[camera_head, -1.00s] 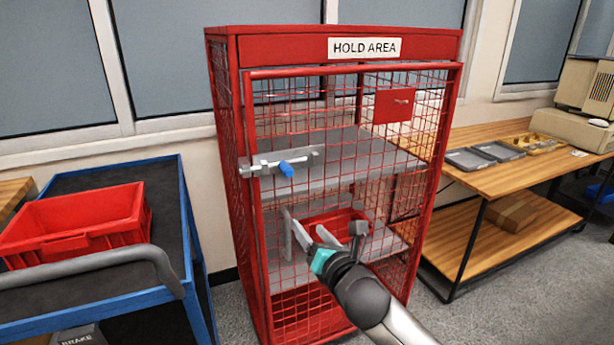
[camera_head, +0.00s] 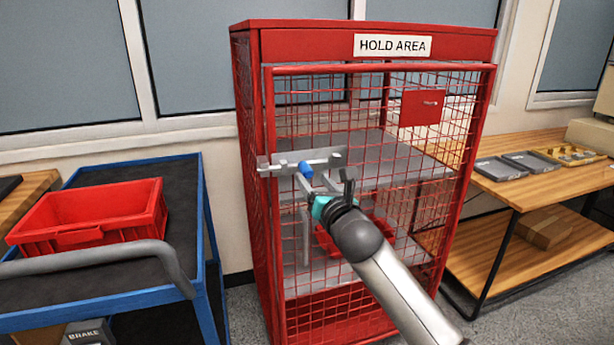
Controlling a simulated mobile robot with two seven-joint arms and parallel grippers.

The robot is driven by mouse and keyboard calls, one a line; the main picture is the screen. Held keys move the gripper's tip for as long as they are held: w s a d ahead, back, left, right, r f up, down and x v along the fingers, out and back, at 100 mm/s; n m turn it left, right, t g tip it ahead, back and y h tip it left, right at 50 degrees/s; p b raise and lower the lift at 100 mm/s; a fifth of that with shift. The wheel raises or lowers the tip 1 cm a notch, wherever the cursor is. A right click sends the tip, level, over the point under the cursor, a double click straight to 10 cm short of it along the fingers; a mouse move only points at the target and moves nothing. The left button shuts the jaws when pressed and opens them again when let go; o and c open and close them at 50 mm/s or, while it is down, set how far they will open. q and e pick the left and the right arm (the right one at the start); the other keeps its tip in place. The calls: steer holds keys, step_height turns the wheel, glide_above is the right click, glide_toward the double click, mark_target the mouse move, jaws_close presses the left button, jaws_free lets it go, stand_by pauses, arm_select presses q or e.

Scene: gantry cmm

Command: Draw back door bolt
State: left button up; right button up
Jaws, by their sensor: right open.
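The door bolt (camera_head: 290,166) is a grey bar with a blue knob (camera_head: 305,170), set across the left edge of the red mesh door. Its left end reaches over the cage's left post. My right gripper (camera_head: 324,185) is open, just below and right of the blue knob, with its grey fingers pointing up and left. One finger appears close to the knob; whether it touches cannot be told. The red cage (camera_head: 365,42), labelled HOLD AREA, has its mesh door shut. A vertical grey door handle (camera_head: 305,235) is below the bolt. My left gripper is not in view.
A blue cart (camera_head: 205,240) with a red crate (camera_head: 90,215) stands at left. A wooden bench (camera_head: 520,190) with grey trays (camera_head: 505,165) stands at right. A red bin shows inside the cage behind my arm. Grey floor is visible at the lower right.

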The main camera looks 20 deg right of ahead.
mark_target(309, 175)
steer(key=w+b, duration=0.1)
steer(key=w, duration=0.2)
steer(key=shift+w, duration=0.25)
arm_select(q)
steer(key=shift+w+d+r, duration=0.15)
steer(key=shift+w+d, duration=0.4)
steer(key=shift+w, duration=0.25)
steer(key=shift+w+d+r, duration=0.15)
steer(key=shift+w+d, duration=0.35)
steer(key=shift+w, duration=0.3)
arm_select(e)
steer(key=shift+w+a, duration=0.1)
steer(key=shift+w, duration=0.85)
steer(key=shift+c, duration=0.4)
jaws_close()
